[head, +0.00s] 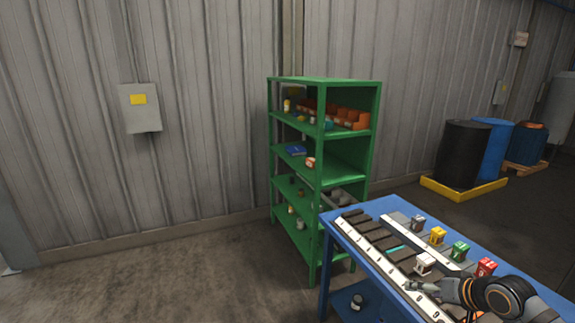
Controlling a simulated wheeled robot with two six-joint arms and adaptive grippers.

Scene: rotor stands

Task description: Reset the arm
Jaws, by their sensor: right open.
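My right arm comes in from the lower right over the blue table (352,245). Its right gripper (412,286) is open and points left, above the near white numbered strip. A small white block (424,263) stands just behind the gripper; I cannot tell whether they touch, but it does not sit between the fingers. Grey (418,223), yellow (437,236), green (460,250) and red (486,267) blocks stand in a row along the table's far side. My left gripper is not in view.
Dark slotted strips (372,234) fill the tabletop. A green shelf unit (316,235) with bins and small items stands behind the table. Barrels (463,153) stand on a yellow pallet (462,193) at the right. The floor at the left is clear.

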